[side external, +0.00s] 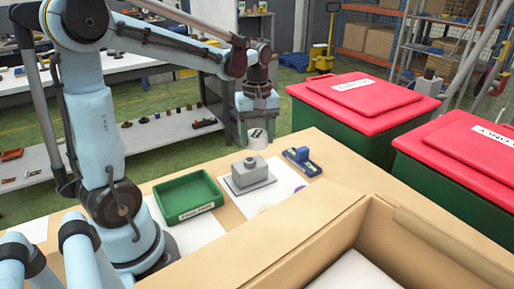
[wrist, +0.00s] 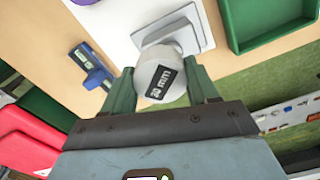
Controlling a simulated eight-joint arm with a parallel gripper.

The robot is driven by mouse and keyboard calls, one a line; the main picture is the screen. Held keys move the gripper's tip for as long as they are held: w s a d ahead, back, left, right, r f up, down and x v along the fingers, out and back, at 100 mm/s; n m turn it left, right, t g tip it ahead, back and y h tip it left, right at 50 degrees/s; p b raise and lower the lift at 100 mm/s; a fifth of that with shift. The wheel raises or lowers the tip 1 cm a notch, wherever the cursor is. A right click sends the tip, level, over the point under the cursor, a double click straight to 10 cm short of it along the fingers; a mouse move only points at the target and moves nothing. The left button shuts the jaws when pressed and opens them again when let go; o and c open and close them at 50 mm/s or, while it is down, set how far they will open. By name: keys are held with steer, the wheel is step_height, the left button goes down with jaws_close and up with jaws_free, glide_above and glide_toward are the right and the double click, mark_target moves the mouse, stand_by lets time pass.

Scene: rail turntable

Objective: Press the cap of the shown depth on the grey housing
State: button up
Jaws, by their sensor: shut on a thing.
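My gripper (side external: 257,122) is shut on a white round cap (side external: 257,138) and holds it in the air above and a little behind the grey housing (side external: 250,174). In the wrist view the cap (wrist: 164,88) sits between the two green fingers (wrist: 162,80), with a black label ending in "mm"; the number looks like 20 or 30. The housing is a stepped grey block with a small raised top, standing on a white sheet; in the wrist view the cap partly covers it (wrist: 187,28). The cap is apart from the housing. A blue gauge-like tool (side external: 300,160) lies right of the housing.
An open green tray (side external: 187,200) stands left of the housing. A large cardboard box (side external: 300,245) fills the front right of the table. Green bins with red lids (side external: 360,98) stand to the right. A purple thing (side external: 299,190) shows partly behind the box edge.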

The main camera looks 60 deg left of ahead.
mark_target(250, 160)
steer(key=shift+s+a+n, duration=0.4)
steer(key=shift+s+a, duration=0.25)
steer(key=shift+a, duration=0.15)
steer(key=shift+f, duration=1.85)
steer(key=shift+f, duration=1.3)
stand_by(1.9)
steer(key=o, duration=1.1)
